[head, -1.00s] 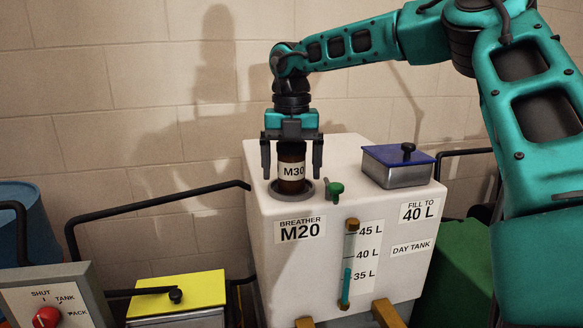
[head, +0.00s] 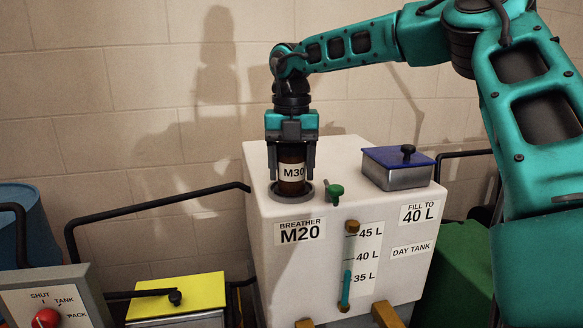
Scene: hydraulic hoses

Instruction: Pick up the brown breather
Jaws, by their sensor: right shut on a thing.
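The brown breather (head: 291,188), a small upright cylinder with a white M30 label, stands in a grey ring (head: 282,193) on top of the white day tank (head: 325,160). My right gripper (head: 291,163) points straight down over it, with its fingers closed on both sides of the breather's upper part. The breather's base is partly hidden by the ring's rim. The tank's front label reads BREATHER M20. My left gripper is not in view.
A green valve handle (head: 334,190) sits close right of the breather. A blue-lidded metal box (head: 398,167) stands on the tank's right. A level gauge (head: 349,265) is on the tank front. Black hoses (head: 150,203) run left, near a yellow-lidded box (head: 177,295) and a switch panel (head: 50,300).

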